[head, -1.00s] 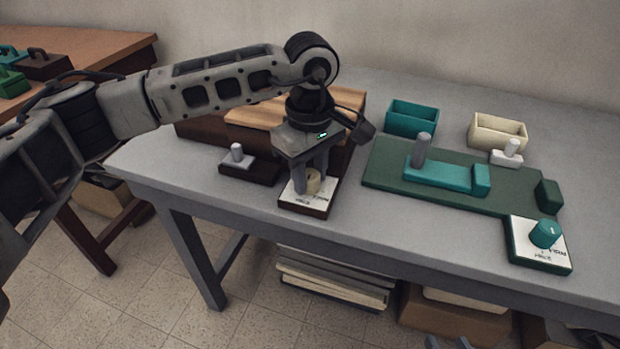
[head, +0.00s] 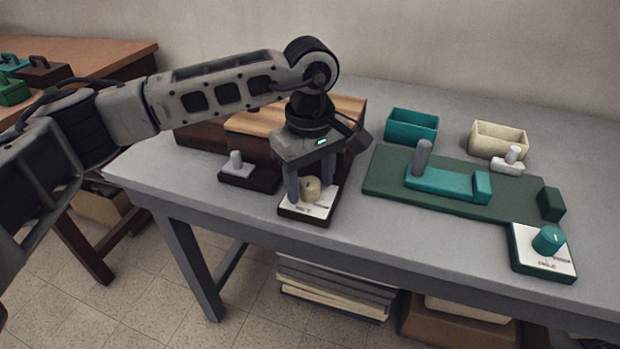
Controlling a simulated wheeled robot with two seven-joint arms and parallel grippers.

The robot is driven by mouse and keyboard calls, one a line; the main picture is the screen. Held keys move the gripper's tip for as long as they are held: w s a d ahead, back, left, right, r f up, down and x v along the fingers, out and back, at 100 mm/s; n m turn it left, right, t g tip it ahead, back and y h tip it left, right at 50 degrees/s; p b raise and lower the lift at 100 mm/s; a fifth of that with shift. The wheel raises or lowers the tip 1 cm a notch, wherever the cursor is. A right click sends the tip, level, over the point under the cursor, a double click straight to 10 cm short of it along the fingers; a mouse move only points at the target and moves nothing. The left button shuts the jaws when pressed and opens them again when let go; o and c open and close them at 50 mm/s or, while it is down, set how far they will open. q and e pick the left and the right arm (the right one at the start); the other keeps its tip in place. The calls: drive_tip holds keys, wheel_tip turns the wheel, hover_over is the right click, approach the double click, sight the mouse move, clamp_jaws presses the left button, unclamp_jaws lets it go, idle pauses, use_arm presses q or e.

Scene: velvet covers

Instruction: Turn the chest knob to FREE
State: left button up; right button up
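The chest (head: 205,143) is a dark brown box with a light wooden lid (head: 262,112), standing behind my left arm on the grey table. My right gripper is out of view.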

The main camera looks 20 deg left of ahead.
sight(310, 181)
use_arm(q)
drive_tip(key=shift+f, duration=0.1)
wheel_tip(310, 181, up, 16)
drive_tip(key=p, duration=0.1)
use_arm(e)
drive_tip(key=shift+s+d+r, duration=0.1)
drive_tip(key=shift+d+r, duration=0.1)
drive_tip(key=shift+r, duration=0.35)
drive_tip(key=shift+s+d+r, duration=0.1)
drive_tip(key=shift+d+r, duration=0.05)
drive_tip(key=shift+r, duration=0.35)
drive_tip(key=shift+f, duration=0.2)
